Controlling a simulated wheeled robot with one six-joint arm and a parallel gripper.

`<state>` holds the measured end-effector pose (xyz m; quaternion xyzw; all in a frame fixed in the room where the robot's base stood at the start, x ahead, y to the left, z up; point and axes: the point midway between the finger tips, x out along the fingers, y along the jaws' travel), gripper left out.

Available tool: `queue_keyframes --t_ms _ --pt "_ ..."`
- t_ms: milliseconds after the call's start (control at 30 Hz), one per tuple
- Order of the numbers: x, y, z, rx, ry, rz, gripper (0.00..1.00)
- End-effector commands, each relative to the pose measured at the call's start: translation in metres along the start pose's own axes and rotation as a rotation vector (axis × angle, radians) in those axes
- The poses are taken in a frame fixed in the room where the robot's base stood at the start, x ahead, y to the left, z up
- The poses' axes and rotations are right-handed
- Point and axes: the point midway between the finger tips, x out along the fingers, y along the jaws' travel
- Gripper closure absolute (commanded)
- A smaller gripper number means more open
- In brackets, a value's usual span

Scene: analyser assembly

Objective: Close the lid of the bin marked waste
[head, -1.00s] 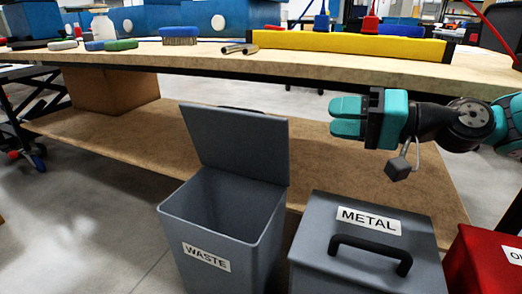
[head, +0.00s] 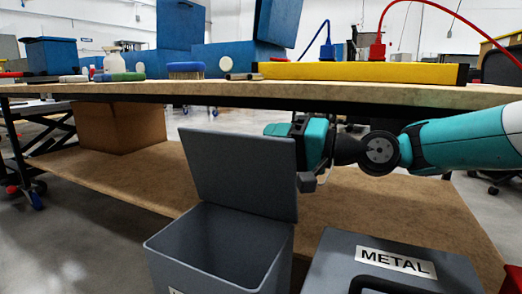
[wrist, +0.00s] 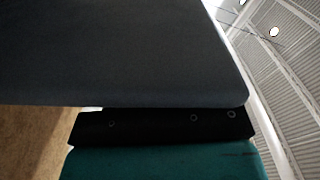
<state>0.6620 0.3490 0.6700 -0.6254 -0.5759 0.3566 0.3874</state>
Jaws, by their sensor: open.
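The waste bin (head: 215,250) is a grey open box at the lower middle of the head view, its label nearly out of frame. Its lid (head: 240,170) stands up, hinged at the back edge and leaning back slightly. My gripper (head: 280,130) is at the lid's upper right corner, partly hidden behind the lid, with teal fingers showing above its top edge. The gripper is open; I cannot tell whether it touches the lid. In the wrist view the dark lid (wrist: 120,50) fills most of the picture, just beyond the teal gripper (wrist: 160,160).
The metal bin (head: 345,250), with a shut lid and black handle, stands to the right. A red bin (head: 513,278) shows at the right edge. A workbench (head: 230,91) with a lower shelf (head: 400,205) lies behind, carrying a yellow bar (head: 360,72) and brushes on top.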

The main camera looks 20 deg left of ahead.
Motion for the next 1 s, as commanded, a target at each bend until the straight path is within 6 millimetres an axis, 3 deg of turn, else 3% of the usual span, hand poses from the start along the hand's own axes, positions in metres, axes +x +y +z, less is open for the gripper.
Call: queue_keyframes --t_ms 200,600,800,1000 --pt "0.029 0.002 0.001 -0.001 0.000 0.000 0.58" --pt "0.036 0.000 -0.001 0.001 0.001 0.001 0.58" --pt "0.035 0.000 -0.001 0.001 0.001 0.002 1.00" --pt "0.036 0.001 0.000 0.001 0.000 0.002 1.00"
